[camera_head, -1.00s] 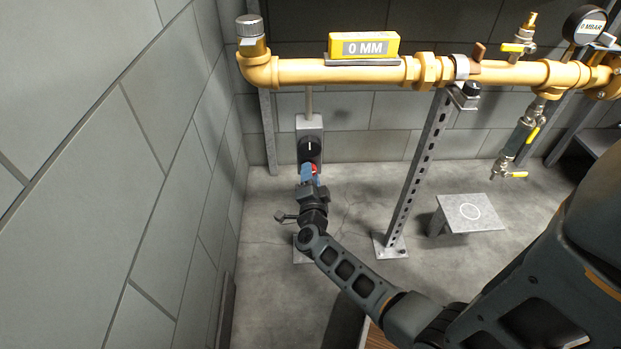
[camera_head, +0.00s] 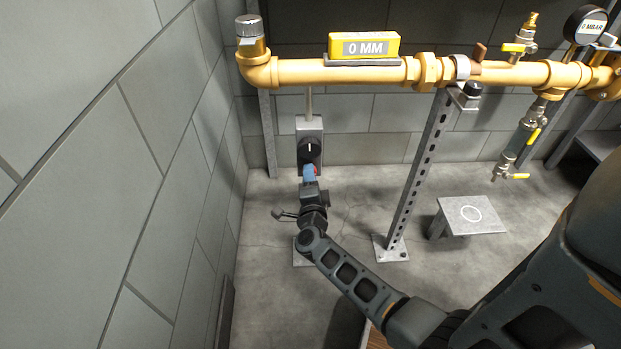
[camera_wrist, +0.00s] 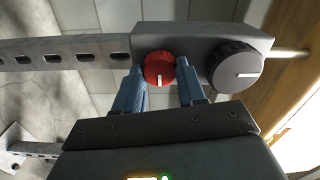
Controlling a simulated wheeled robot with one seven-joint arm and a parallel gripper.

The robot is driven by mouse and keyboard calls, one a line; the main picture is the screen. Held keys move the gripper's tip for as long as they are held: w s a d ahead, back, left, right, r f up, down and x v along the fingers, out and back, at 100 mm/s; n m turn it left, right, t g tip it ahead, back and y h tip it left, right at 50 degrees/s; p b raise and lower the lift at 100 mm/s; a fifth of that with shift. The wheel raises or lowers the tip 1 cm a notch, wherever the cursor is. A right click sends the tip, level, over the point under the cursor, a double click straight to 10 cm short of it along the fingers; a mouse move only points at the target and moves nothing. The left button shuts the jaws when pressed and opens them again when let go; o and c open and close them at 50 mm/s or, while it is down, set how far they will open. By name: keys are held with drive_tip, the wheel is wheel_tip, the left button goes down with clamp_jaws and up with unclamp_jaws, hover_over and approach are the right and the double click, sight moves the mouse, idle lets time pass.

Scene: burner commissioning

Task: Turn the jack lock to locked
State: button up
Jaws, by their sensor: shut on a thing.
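The jack lock appears to be the red knob (camera_wrist: 160,68) on the grey jack box (camera_wrist: 205,40). Its white mark points down in the wrist view. My gripper (camera_wrist: 161,80) has its blue fingers on either side of the red knob and is shut on it. A larger black knob (camera_wrist: 237,67) with a white mark sits beside it on the same box. In the head view, my gripper (camera_head: 309,171) is at the lower part of the box (camera_head: 309,126), below the black knob (camera_head: 309,150), and mostly hides the red knob.
A yellow pipe (camera_head: 330,72) runs above the box and carries a yellow display (camera_head: 364,46) reading 0 MM. A slotted metal post (camera_head: 415,180) stands to the right, with a small grey stand (camera_head: 470,213) beyond it. A block wall (camera_head: 120,150) is on the left.

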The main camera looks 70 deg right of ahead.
drive_tip(key=o, duration=1.1)
drive_tip(key=shift+c, duration=0.2)
drive_tip(key=p+v, duration=0.1)
drive_tip(key=v, duration=0.7)
